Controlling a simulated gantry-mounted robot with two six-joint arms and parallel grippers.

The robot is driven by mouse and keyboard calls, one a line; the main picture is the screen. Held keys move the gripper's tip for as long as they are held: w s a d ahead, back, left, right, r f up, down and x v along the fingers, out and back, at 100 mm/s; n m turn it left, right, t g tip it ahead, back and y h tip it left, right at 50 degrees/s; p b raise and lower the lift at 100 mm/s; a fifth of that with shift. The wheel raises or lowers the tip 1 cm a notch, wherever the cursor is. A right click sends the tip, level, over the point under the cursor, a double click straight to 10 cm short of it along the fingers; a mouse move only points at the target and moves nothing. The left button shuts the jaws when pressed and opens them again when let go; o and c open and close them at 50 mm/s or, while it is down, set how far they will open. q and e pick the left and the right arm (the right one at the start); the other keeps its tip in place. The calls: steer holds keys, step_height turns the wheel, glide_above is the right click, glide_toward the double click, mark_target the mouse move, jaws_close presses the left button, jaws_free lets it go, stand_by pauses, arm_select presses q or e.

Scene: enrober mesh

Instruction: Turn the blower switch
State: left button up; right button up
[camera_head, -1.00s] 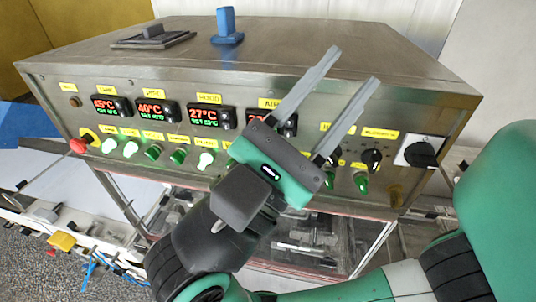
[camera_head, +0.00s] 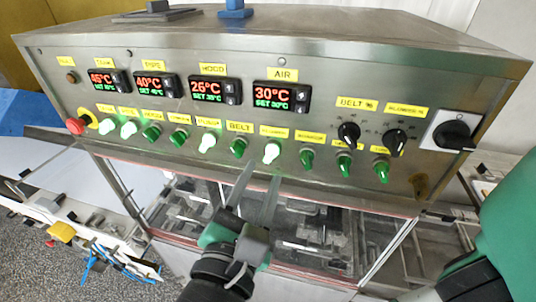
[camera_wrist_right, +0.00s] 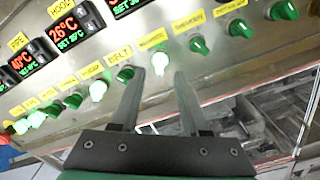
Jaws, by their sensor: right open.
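The control panel (camera_head: 150,170) carries a row of small green switches. The blower switch (camera_head: 271,152) appears to be the one right of the belt switch (camera_head: 238,148); its label is blurred. It glows pale green, while the belt switch is darker green. In the right wrist view the glowing switch (camera_wrist_right: 160,62) shows between the two fingertips. My right gripper (camera_head: 258,172) is open and empty, its fingers pointing up at the panel just below that switch. Contact cannot be told. My left gripper is not in view.
Black dials (camera_head: 349,132) and a large black rotary switch (camera_head: 451,135) sit at the right of the panel. A red knob (camera_head: 76,126) is at the far left. Temperature displays (camera_head: 282,96) line the top. Below is a glazed section (camera_head: 300,225).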

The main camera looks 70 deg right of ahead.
mark_target(269, 158)
steer(key=d, duration=0.5)
steer(key=shift+w+p, duration=0.1)
steer(key=shift+p, duration=0.3)
steer(key=shift+a, duration=0.1)
steer(key=shift+c, duration=0.2)
jaws_close()
